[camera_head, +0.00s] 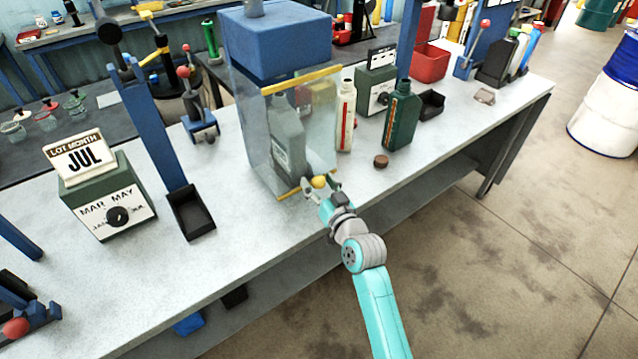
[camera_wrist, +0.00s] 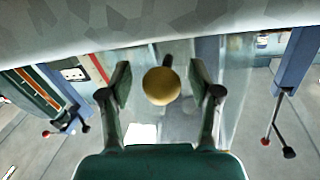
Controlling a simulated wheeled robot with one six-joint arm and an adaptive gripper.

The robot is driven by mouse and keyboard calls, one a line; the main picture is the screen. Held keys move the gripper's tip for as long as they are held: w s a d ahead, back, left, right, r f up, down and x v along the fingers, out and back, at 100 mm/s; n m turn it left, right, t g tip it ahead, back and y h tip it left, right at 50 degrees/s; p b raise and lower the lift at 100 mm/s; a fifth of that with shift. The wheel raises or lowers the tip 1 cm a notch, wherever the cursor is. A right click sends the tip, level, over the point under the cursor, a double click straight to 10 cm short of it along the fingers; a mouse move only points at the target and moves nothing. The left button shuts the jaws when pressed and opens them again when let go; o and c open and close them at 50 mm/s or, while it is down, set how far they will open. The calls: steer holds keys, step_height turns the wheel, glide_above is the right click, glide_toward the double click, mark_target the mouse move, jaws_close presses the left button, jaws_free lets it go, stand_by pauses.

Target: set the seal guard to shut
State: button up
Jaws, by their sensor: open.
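The seal guard (camera_head: 318,110) is a clear panel with yellow strips along its top and bottom edges, below a blue machine head (camera_head: 275,40). Its lower edge is down close to the bench top, in front of a grey bottle (camera_head: 288,140) seen through it. A round yellow knob (camera_head: 319,181) sits at its lower edge; it also shows in the wrist view (camera_wrist: 162,86). My gripper (camera_head: 320,187) is open, with one finger on each side of the knob. In the wrist view gaps show between the knob and both fingers (camera_wrist: 161,90).
A white bottle (camera_head: 346,115), a green bottle (camera_head: 401,118) and a brown cap (camera_head: 381,161) stand right of the guard. A green dial box (camera_head: 108,205) with a JUL card and a black tray (camera_head: 191,212) are at left. The bench front is clear.

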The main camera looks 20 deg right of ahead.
steer(key=s+d, duration=0.1)
steer(key=s, duration=1.1)
steer(key=shift+d, duration=0.25)
steer(key=s+f+g+h, duration=0.1)
steer(key=s+f, duration=0.4)
steer(key=s, duration=0.6)
steer(key=s+f+g+h, duration=0.1)
steer(key=s+f, duration=0.3)
steer(key=s, duration=0.8)
steer(key=s+r, duration=0.2)
steer(key=s, duration=0.7)
steer(key=s+a+r+g, duration=0.1)
steer(key=s+r, duration=0.1)
steer(key=s, duration=0.7)
steer(key=shift+s+a+r+n, duration=0.25)
steer(key=shift+s+n, duration=0.1)
steer(key=shift+n, duration=0.05)
